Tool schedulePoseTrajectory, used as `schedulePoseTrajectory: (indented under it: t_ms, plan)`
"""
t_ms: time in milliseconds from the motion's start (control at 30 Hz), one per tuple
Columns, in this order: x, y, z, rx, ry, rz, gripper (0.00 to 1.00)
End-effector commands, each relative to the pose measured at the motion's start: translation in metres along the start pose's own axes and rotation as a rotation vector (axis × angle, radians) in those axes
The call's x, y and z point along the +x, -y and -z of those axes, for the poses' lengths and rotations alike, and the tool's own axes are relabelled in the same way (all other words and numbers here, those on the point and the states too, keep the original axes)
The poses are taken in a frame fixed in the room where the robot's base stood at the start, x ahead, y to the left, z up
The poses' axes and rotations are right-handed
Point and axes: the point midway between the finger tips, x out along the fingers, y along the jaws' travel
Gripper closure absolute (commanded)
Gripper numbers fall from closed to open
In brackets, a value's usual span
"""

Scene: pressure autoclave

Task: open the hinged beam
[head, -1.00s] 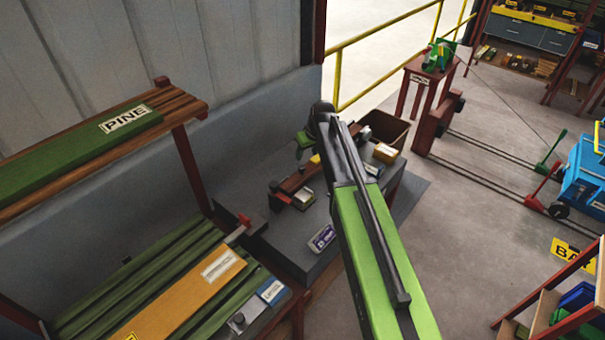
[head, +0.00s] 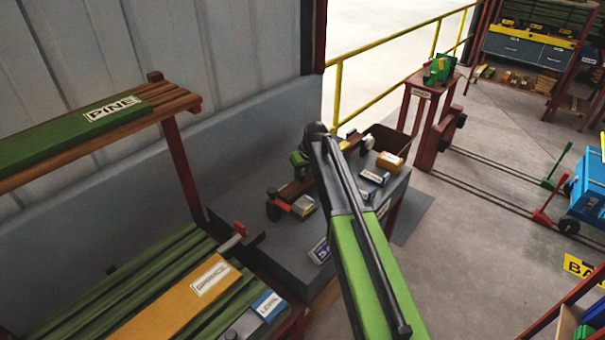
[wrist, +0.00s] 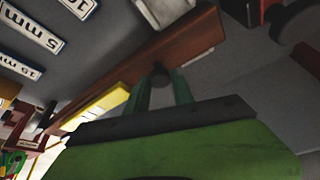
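The reddish-brown beam (head: 291,190) lies across the grey bench in the head view, partly hidden behind my arm. In the wrist view the beam (wrist: 205,35) runs diagonally, with a dark round knob (wrist: 159,77) on its side. My gripper (wrist: 161,82) has two green fingers, one on each side of the knob, standing apart. The knob sits between the fingertips; I cannot tell whether they touch it. In the head view my gripper (head: 298,158) shows only as a small green part beside the dark wrist, over the beam.
A yellow block (wrist: 98,107) lies by the beam. Bench labels (wrist: 38,35) are near it.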

Motion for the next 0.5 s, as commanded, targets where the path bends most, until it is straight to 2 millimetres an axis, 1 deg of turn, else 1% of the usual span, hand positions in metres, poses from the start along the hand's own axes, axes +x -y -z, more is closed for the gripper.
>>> schedulePoseTrajectory:
  t_ms: [33, 200, 500]
  plan:
    - [0.0000, -0.0006, -0.0002, 0.000, 0.000, -0.001, 0.80]
    - [0.0000, -0.0008, -0.0003, 0.000, 0.000, -0.001, 1.00]
    - [0.0000, -0.0010, -0.0004, 0.000, 0.000, -0.001, 1.00]
